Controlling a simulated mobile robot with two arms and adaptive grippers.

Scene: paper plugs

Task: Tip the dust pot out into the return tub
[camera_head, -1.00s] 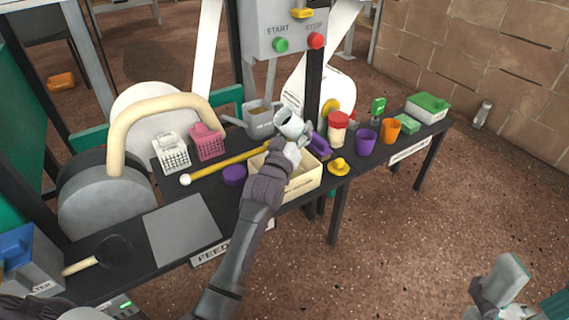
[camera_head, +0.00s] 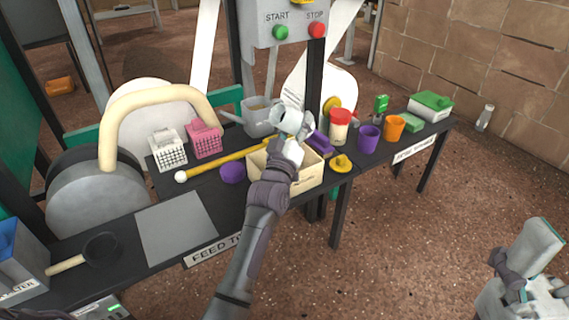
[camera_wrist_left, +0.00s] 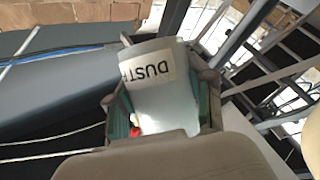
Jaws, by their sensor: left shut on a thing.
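My left gripper (camera_head: 290,146) is shut on the dust pot (camera_head: 287,119), a pale grey-white pot. It is tilted, above the back of a cream open box (camera_head: 300,186) and beside a grey open container (camera_head: 258,124). I cannot tell whether anything leaves its mouth. In the left wrist view the pot (camera_wrist_left: 165,100) sits between the fingers with its "DUST" label askew. I cannot read which container is the return tub. My right gripper (camera_head: 522,270) is at the lower right, away from the bench; its opening is unclear.
A yellow rod (camera_head: 225,160) with a white knob and a purple round piece (camera_head: 233,172) lie left of the box. White (camera_head: 167,150) and pink (camera_head: 205,138) baskets stand behind. A red-lidded jar (camera_head: 339,127), purple cup (camera_head: 368,138) and orange cup (camera_head: 394,127) stand right.

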